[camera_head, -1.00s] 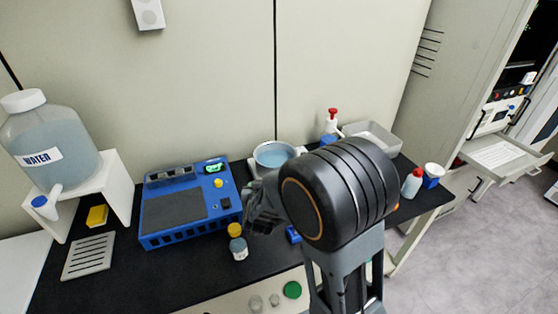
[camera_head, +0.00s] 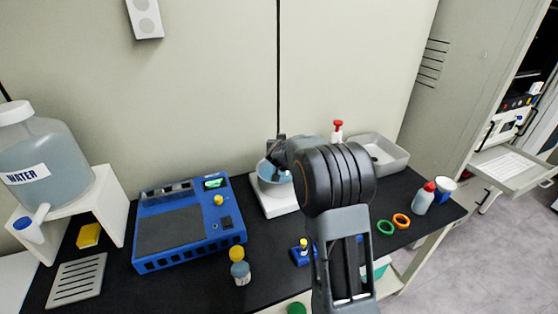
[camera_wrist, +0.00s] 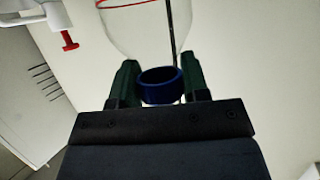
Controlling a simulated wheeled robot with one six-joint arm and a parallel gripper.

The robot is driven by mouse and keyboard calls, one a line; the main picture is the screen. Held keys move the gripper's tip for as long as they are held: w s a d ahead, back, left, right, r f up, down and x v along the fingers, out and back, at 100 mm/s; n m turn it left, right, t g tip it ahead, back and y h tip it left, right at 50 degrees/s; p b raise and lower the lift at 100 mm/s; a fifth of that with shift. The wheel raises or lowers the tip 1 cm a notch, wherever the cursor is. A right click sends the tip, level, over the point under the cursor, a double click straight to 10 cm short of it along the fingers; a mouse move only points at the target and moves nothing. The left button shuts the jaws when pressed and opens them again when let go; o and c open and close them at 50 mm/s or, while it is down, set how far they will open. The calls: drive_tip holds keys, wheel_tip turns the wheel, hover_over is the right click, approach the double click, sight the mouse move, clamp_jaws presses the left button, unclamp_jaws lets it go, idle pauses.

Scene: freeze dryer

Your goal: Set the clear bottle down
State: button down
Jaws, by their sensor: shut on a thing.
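The clear bottle (camera_wrist: 140,35) shows in the wrist view as a rounded transparent body with a red line and a blue ring (camera_wrist: 160,86) at its neck. My gripper (camera_wrist: 160,78) is shut on it, with a dark green finger on each side of the ring. In the head view my gripper (camera_head: 277,148) is at the back of the bench, over or just behind the round blue bath (camera_head: 272,181) on a white base.
A blue device (camera_head: 190,222) stands left of the bath.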

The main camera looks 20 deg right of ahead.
drive_tip(key=w+f+b, duration=0.1)
drive_tip(key=w+f, duration=0.3)
drive_tip(key=f, duration=0.4)
drive_tip(key=shift+d, duration=0.4)
drive_tip(key=shift+f, duration=0.2)
drive_tip(key=c, duration=0.6)
unclamp_jaws()
